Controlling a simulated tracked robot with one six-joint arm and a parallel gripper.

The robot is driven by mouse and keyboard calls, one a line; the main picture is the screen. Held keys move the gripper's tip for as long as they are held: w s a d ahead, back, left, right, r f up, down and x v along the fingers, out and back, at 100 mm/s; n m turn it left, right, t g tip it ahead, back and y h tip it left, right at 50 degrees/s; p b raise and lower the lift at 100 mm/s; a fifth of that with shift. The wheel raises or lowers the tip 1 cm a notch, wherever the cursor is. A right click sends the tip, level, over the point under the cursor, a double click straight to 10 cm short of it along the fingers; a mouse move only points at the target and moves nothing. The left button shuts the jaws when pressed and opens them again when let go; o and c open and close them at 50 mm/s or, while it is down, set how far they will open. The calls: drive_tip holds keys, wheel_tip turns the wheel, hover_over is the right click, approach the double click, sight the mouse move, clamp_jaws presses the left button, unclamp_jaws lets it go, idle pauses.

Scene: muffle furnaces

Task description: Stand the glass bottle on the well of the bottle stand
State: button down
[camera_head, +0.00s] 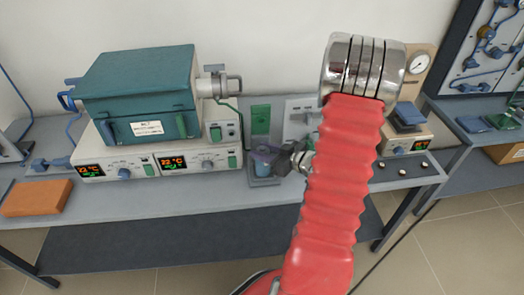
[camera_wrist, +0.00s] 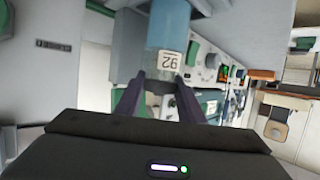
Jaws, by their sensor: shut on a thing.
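The glass bottle (camera_wrist: 168,45) shows in the wrist view with a blue body and a white label (camera_wrist: 169,61) whose number appears upside down. My gripper (camera_wrist: 158,85) is shut on it, with a dark purple finger on each side near the label. In the head view my gripper (camera_head: 279,157) reaches to the bottle (camera_head: 262,168) from the right and partly hides it. The bottle looks upright. A dark, low base (camera_head: 265,182), seemingly the bottle stand, shows under it; its well is hidden. I cannot tell whether the bottle touches it.
A teal muffle furnace (camera_head: 135,95) stands on white control units (camera_head: 160,160) to the left. An orange-brown block (camera_head: 37,198) lies at the bench's left end. A green panel (camera_head: 261,120) stands behind the bottle. The bench front (camera_head: 180,200) is clear.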

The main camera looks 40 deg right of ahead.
drive_tip(key=c, duration=1.1)
unclamp_jaws()
drive_tip(key=shift+s, duration=0.1)
drive_tip(key=v, duration=1.3)
drive_tip(key=shift+s, duration=0.3)
